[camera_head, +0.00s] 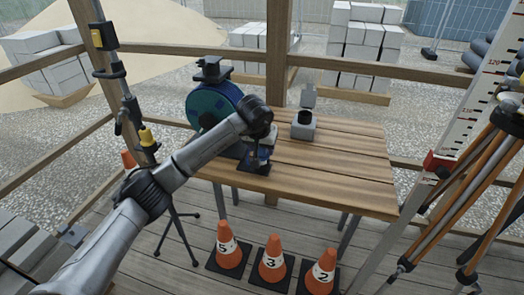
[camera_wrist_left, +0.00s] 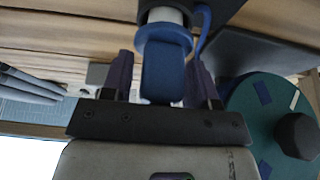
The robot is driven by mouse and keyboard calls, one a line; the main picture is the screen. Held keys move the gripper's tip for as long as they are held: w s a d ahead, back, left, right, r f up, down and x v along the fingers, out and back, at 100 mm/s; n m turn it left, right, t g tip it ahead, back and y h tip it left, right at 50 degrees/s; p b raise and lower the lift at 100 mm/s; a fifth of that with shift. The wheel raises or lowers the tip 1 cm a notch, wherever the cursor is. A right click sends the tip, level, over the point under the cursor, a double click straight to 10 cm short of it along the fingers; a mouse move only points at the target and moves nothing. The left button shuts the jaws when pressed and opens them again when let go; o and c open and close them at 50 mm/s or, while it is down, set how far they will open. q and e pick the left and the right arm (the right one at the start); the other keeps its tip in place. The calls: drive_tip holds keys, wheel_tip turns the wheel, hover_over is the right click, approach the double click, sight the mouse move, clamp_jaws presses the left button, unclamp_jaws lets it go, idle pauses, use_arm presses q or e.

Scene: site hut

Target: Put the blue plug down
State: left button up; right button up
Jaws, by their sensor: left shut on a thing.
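The blue plug (camera_wrist_left: 165,70) is between the two dark fingers of my left gripper (camera_wrist_left: 160,85), which is shut on it. A pale collar shows at the plug's far end, and a thin blue strap or cable runs beside it. In the head view my left gripper (camera_head: 262,153) is over the front left part of the wooden table (camera_head: 340,165), just above a black plate (camera_head: 254,167). The wrist view shows dark material right at the plug's far end; I cannot tell whether they touch. The plug is mostly hidden in the head view. My right gripper is not in view.
A teal cable reel (camera_head: 208,103) stands left of the gripper, partly behind my arm. A grey box with a raised lid (camera_head: 303,124) stands at the table's back. The table's right side is clear. Orange cones (camera_head: 272,260) stand on the floor in front.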

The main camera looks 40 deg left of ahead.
use_arm(q)
drive_tip(key=shift+f, duration=0.65)
drive_tip(key=shift+f, duration=0.25)
drive_tip(key=o, duration=1)
